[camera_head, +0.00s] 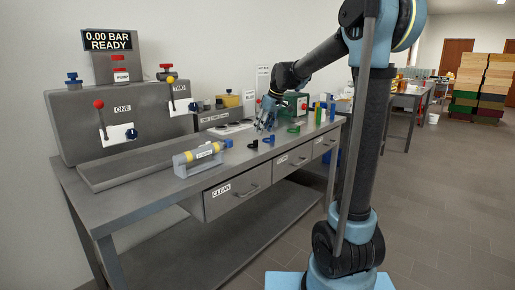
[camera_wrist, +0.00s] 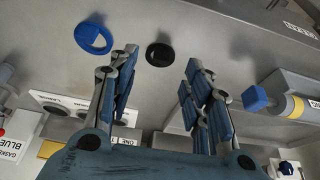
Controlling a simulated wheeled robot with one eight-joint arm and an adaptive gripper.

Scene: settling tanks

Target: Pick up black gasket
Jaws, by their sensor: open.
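The black gasket (camera_wrist: 159,56) is a small dark ring lying flat on the grey bench top. In the wrist view it shows between and just beyond my gripper's fingertips (camera_wrist: 160,68), with clear space on both sides. The head view shows it as a small dark shape (camera_head: 253,145) near the bench's front edge. My gripper (camera_head: 267,122) is open and empty, above the bench and pointing down. Nothing is between its fingers. A blue gasket (camera_wrist: 94,39) lies beside the black one, left of it in the wrist view.
A green gasket (camera_head: 294,129) lies farther right on the bench. A grey control box with levers (camera_head: 122,118) is at the back left. Drawers (camera_head: 237,191) sit under the front edge.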

